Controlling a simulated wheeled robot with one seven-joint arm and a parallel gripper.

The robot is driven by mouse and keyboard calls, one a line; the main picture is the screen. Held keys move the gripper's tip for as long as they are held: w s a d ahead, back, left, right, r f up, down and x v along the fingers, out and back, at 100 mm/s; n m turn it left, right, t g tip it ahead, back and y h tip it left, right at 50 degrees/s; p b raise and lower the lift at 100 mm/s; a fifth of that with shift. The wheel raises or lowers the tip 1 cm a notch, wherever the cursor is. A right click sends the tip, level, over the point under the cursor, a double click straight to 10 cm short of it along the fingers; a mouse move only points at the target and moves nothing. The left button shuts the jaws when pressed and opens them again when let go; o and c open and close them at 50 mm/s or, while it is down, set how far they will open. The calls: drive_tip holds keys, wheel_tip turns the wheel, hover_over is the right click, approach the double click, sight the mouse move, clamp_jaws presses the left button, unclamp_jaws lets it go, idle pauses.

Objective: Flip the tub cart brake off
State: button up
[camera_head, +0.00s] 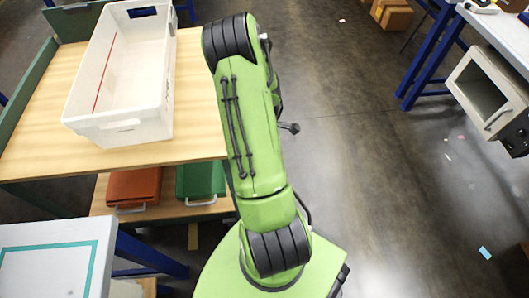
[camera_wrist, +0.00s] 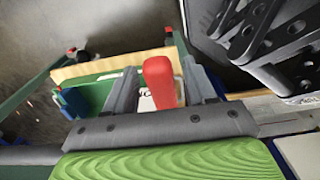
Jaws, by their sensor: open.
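The tub cart (camera_head: 185,120) stands at the left in the head view, with pale wooden shelves and a green frame. A white tub (camera_head: 130,122) sits on its top shelf. A red lever (camera_wrist: 159,80), which looks like the brake handle, stands up in the middle of the wrist view. My gripper (camera_wrist: 160,68) is open, with one grey finger on each side of the red lever. I cannot tell whether either finger touches it. The lever's lower end is hidden behind the gripper. In the head view my green arm hides the gripper and the lever.
Red (camera_head: 134,188) and green (camera_head: 200,180) bins sit on the cart's lower shelf. A white table with a teal outline (camera_head: 55,250) is at lower left. A blue-legged bench (camera_head: 430,55) and a grey box-shaped machine (camera_head: 490,95) stand at right. The floor between is mostly clear.

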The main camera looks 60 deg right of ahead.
drive_tip(key=shift+f, duration=0.3)
drive_tip(key=shift+c, duration=0.4)
clamp_jaws()
drive_tip(key=shift+w+a+r+g+h+p, duration=0.15)
drive_tip(key=shift+r+g+h+p, duration=0.2)
drive_tip(key=shift+r+p, duration=0.15)
drive_tip(key=shift+w+a+r+g+h+p, duration=0.1)
drive_tip(key=shift+r+g+h+p, duration=0.15)
drive_tip(key=shift+r+g+p, duration=0.2)
drive_tip(key=shift+w+r+g+h+p, duration=0.1)
drive_tip(key=shift+r+g+h+p, duration=0.2)
drive_tip(key=shift+r+h, duration=0.15)
drive_tip(key=shift+o, duration=0.4)
unclamp_jaws()
